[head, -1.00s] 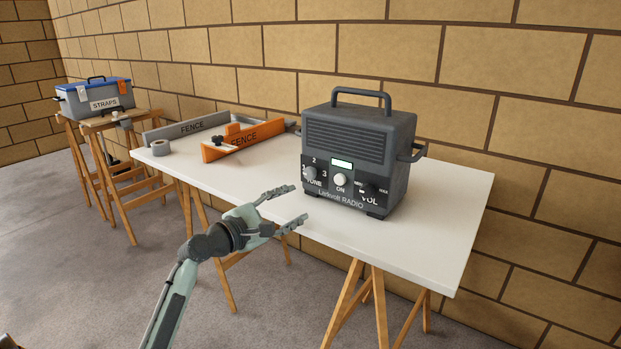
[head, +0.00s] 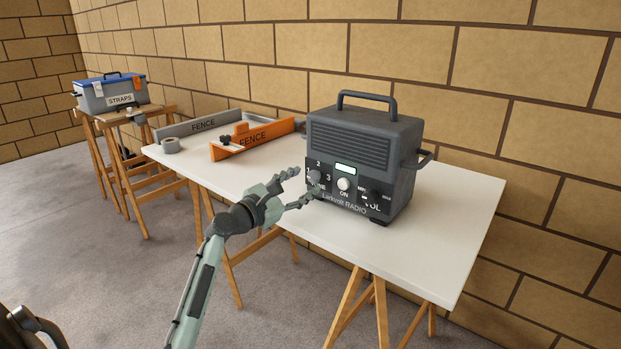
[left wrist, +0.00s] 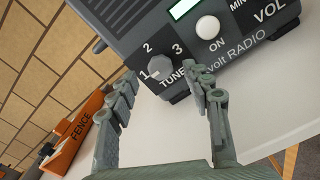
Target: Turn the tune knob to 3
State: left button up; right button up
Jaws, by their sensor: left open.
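The grey radio (head: 362,150) stands on the white table. Its tune knob (left wrist: 159,67) is a grey round knob at the left of the front panel, with the numbers 1, 2 and 3 around it. A pale mark on the knob seems to point toward the 1. In the head view the knob (head: 314,176) is small, just beyond my fingertips. My left gripper (head: 302,186) is open in front of the panel's left end. In the left wrist view the fingers (left wrist: 162,80) lie to either side of the knob, apparently short of it and not closed on it.
A round white ON button (head: 344,184) and a VOL knob (head: 376,196) sit right of the tune knob. A STRAPS box (head: 111,93) stands further back.

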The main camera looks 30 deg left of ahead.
aim_at(312, 178)
pick_arm(q)
jog(key=shift+w+d, duration=0.15)
jog(key=shift+w, duration=1.45)
jog(key=shift+c, duration=0.3)
grip_shut()
